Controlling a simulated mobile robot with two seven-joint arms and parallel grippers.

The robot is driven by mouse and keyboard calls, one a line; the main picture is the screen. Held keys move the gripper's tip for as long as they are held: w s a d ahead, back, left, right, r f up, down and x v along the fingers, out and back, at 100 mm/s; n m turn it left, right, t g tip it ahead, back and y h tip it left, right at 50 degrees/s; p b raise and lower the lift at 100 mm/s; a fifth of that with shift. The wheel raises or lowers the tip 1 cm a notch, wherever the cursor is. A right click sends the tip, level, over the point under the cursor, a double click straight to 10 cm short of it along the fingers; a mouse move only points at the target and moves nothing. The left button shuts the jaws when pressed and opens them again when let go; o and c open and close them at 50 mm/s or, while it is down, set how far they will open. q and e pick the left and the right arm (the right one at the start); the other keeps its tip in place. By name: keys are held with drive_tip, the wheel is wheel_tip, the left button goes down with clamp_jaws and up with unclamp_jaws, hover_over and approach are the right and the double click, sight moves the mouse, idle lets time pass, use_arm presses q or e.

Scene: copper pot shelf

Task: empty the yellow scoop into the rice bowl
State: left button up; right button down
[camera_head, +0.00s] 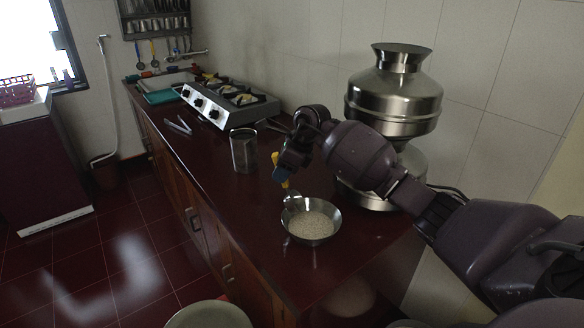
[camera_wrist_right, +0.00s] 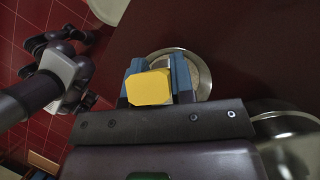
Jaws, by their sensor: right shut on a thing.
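The rice bowl (camera_head: 311,233) is a shiny metal bowl with pale rice in it, near the front of the dark red counter. It also shows in the right wrist view (camera_wrist_right: 204,80), partly behind the fingers. My right gripper (camera_head: 282,174) is shut on the yellow scoop (camera_head: 286,184), which points down. The scoop's metal end is at the bowl's far left rim; I cannot tell if they touch or what it contains. In the right wrist view, the scoop's yellow handle (camera_wrist_right: 149,88) sits between blue fingertips. My left arm shows there at left, its gripper unclear.
A large metal pot (camera_head: 394,100) stands right of the bowl, beside my right arm. A metal canister (camera_head: 244,151) stands behind the bowl at left. Farther back are tongs (camera_head: 179,126) and a gas stove (camera_head: 229,101). The counter's front left is clear.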

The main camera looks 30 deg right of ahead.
use_arm(q)
wheel_tip(320, 180, down, 6)
drive_tip(key=b, duration=0.5)
drive_tip(key=shift+s+f+g+b, duration=0.25)
drive_tip(key=shift+g+b, duration=0.05)
drive_tip(key=shift+b, duration=0.1)
use_arm(e)
drive_tip(key=w+a+f+g+h, duration=0.2)
drive_tip(key=w+a+g+h, duration=0.4)
drive_tip(key=a+h, duration=0.1)
drive_tip(key=shift+w+a+f+h, duration=0.25)
drive_tip(key=shift+f+h, duration=0.1)
drive_tip(key=shift+h, duration=0.05)
use_arm(q)
drive_tip(key=shift+s+d, duration=0.1)
drive_tip(key=shift+s, duration=0.1)
drive_tip(key=r+p, duration=0.2)
drive_tip(key=r, duration=0.1)
drive_tip(key=shift+w, duration=0.35)
use_arm(e)
wheel_tip(320, 180, up, 6)
use_arm(q)
drive_tip(key=shift+f, duration=0.1)
